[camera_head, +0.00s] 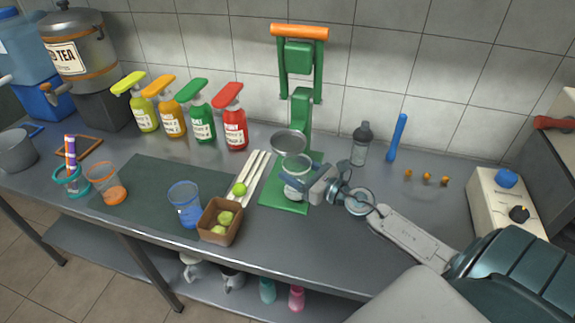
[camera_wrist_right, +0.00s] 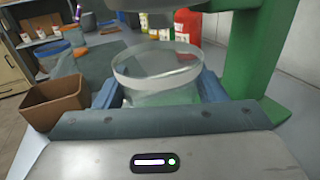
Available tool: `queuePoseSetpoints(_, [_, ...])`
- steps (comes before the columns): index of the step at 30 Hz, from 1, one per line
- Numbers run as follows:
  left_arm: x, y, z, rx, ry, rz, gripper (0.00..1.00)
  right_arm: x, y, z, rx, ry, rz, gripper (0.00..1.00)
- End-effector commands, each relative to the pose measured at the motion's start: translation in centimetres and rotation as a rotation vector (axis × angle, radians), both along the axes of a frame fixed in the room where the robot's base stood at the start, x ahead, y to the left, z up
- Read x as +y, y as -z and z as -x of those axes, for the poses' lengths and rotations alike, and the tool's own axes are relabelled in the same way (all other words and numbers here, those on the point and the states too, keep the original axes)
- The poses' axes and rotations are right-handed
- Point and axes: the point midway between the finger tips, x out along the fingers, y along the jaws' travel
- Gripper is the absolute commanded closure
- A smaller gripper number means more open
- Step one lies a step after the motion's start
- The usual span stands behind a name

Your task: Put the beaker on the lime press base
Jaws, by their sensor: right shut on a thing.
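The green lime press with an orange handle (camera_head: 300,31) stands at the middle back of the table. Its flat green base (camera_head: 284,201) reaches forward, and the press column also shows in the right wrist view (camera_wrist_right: 253,55). The clear glass beaker (camera_head: 297,178) is upright over the base, below the round press cup (camera_head: 289,142). My right gripper (camera_head: 311,186) is shut on the beaker, with a blue finger on each side of it in the right wrist view (camera_wrist_right: 158,92). I cannot tell whether the beaker's bottom touches the base. My left gripper is not in view.
A brown box (camera_head: 220,222) with limes stands left of the base, near the front edge. White rails (camera_head: 252,177) with a lime lie beside the base. A blue cup (camera_head: 184,203) and several syrup bottles (camera_head: 202,124) are farther left. A grey bottle (camera_head: 361,144) stands at the right.

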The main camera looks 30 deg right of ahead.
Motion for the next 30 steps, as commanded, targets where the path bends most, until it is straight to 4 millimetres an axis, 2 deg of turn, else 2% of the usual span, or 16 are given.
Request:
queuePoseSetpoints(7, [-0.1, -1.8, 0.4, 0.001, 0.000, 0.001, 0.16, 1.1, -0.4, -3.3, -0.001, 0.001, -0.006, 0.58])
queuePoseSetpoints(9, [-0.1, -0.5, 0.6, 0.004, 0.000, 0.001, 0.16, 1.1, 1.4, -3.1, 0.003, 0.001, -0.003, 0.58])
queuePoseSetpoints(10, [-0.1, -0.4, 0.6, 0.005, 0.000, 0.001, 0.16, 1.1, 1.6, -3.1, 0.003, 0.000, -0.003, 0.58])
queuePoseSetpoints(22, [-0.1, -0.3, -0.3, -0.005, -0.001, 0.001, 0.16, 1.0, 1.9, -3.1, 0.000, 0.000, -0.001, 0.58])
queuePoseSetpoints(23, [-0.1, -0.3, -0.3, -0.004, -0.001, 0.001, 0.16, 1.0, 1.9, -3.1, 0.001, 0.000, -0.001, 0.34])
queuePoseSetpoints(26, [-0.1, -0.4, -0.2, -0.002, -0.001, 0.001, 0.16, 1.0, 1.8, -3.1, 0.001, 0.000, -0.001, 0.14])
queuePoseSetpoints(30, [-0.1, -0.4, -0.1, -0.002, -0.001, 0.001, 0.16, 1.0, 1.8, -3.1, 0.001, 0.000, -0.001, 0.14])
